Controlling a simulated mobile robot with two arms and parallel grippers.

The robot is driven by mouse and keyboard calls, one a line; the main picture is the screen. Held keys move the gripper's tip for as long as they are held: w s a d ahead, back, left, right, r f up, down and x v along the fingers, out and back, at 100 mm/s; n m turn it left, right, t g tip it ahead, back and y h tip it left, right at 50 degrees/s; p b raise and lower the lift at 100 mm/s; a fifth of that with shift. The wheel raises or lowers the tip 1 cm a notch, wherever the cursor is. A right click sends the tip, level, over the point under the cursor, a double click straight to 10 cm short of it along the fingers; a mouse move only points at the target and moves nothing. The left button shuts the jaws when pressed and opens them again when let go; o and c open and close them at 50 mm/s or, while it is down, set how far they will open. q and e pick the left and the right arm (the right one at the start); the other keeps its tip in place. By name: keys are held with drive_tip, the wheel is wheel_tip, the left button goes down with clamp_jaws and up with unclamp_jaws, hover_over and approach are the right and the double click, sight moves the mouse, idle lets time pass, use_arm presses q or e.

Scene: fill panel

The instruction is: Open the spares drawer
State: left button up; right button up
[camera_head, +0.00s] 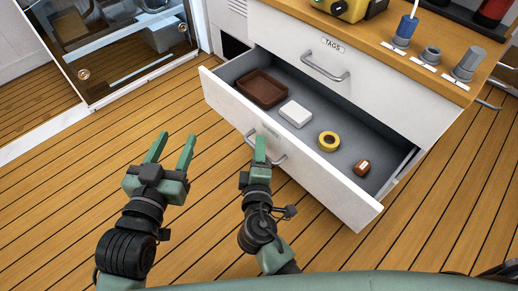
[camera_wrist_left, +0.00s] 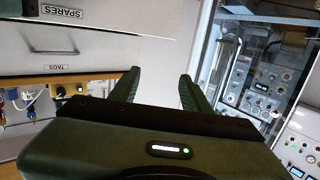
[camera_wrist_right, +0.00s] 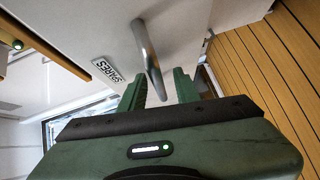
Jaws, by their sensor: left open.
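The spares drawer (camera_head: 345,205) is the lower white drawer of the cabinet in the head view, and it stands well out. A brown tray (camera_head: 262,88), a white box (camera_head: 296,113), a yellow ring (camera_head: 328,141) and a small brown item (camera_head: 362,167) lie inside. In the right wrist view its SPARES label (camera_wrist_right: 112,70) and metal handle (camera_wrist_right: 148,50) show on the front. My right gripper (camera_head: 260,148) is at the drawer front, its fingers narrowed on either side of the handle. My left gripper (camera_head: 172,148) is open and empty, left of the drawer.
The closed TAGS drawer (camera_head: 345,60) is above the spares drawer. The wooden counter (camera_head: 385,40) over it bears a yellow device (camera_head: 345,8), a blue-topped item (camera_head: 405,30) and grey knobs. A glass-fronted cabinet (camera_head: 120,45) stands at the back left. The plank floor (camera_head: 60,190) is clear at left.

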use_arm(q)
drive_tip(key=shift+s+a+f+g+y, duration=0.2)
drive_tip(key=shift+f+g, duration=0.2)
drive_tip(key=shift+f, duration=0.3)
drive_tip(key=shift+s+a+f+g+y, duration=0.15)
drive_tip(key=shift+f+g, duration=0.25)
drive_tip(key=shift+f, duration=0.25)
use_arm(e)
drive_tip(key=s+r, duration=0.1)
drive_tip(key=s, duration=0.6)
drive_tip(key=shift+s+a, duration=0.35)
drive_tip(key=shift+a, duration=0.05)
